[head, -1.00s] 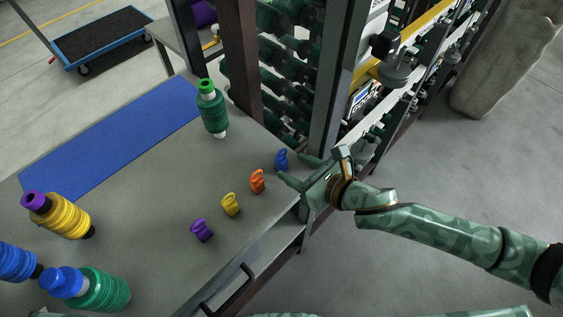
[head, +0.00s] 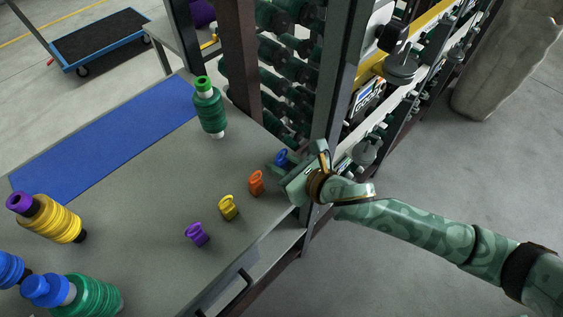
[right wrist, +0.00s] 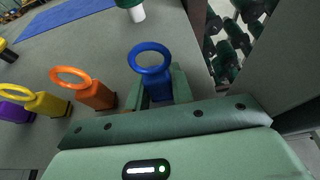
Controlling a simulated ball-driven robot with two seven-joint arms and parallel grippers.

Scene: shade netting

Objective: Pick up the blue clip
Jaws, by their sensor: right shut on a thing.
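The blue clip (head: 281,157) is at the far right of a row of clips on the grey table, partly hidden by my right gripper (head: 282,166) in the head view. In the right wrist view the blue clip (right wrist: 151,66) stands upright between the fingers of my right gripper (right wrist: 159,90), its ring above them. The right gripper is shut on it, low at the table. My left gripper is not in view.
Orange (head: 256,183), yellow (head: 229,207) and purple (head: 197,235) clips stand in a row to the left. A green spool (head: 210,110) stands behind, near a blue mat (head: 105,150). A dark rack post (head: 340,80) rises close beside the gripper.

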